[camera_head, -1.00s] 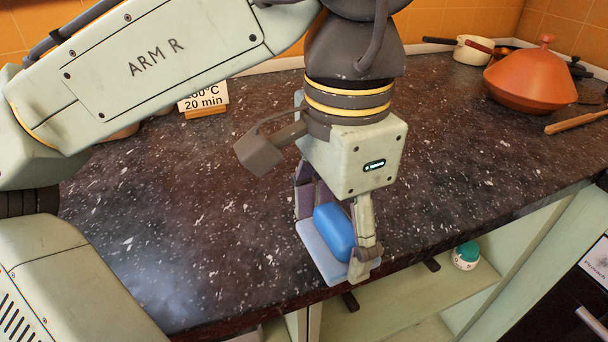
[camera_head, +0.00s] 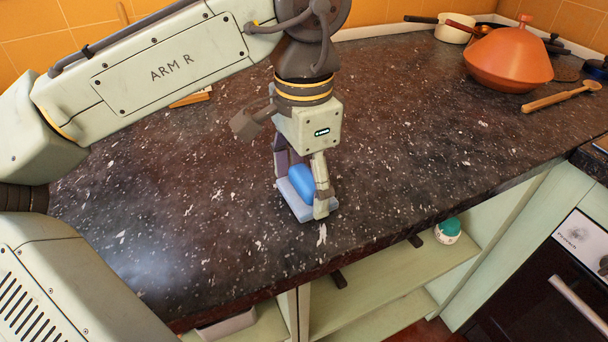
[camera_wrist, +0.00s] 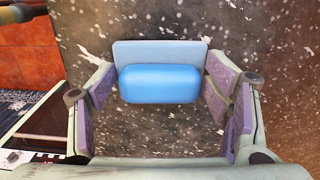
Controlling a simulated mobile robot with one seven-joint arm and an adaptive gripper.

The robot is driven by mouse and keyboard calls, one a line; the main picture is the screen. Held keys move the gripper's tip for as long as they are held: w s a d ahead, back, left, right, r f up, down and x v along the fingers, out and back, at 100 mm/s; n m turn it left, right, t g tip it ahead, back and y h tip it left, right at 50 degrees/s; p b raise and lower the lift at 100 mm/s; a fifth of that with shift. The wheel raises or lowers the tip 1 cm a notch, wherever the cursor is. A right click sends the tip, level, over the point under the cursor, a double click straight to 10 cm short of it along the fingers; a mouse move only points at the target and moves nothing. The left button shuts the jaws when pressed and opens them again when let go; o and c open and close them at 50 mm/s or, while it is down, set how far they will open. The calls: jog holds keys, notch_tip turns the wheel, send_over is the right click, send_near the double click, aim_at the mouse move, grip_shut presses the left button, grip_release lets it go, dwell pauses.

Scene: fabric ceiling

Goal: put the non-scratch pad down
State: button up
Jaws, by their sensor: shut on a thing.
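The non-scratch pad is a blue block on a paler blue-grey base. In the head view the pad (camera_head: 301,183) is between the fingers of my gripper (camera_head: 303,190), low over the dark speckled countertop (camera_head: 400,130). I cannot tell whether its base touches the counter. In the wrist view the pad (camera_wrist: 160,84) lies across the space between the two purple-lined fingers of my gripper (camera_wrist: 160,100), with its pale base (camera_wrist: 160,50) showing beyond the blue part. My gripper is shut on the pad.
An orange tagine (camera_head: 508,60), a white pan (camera_head: 455,30) and a wooden spoon (camera_head: 560,96) are at the back right. The counter around my gripper is bare. Its front edge is below, over open shelves (camera_head: 380,280) holding a teal-lidded jar (camera_head: 448,231).

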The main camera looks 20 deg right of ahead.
aim_at(304, 181)
jog(key=shift+f, duration=0.15)
jog(key=o, duration=1)
jog(key=shift+f+b, duration=0.2)
jog(key=shift+b, duration=0.3)
jog(key=r, duration=1.1)
jog(key=shift+s+a+r+p, duration=0.1)
jog(key=shift+s+a+p, duration=0.1)
jog(key=shift+s+p, duration=0.15)
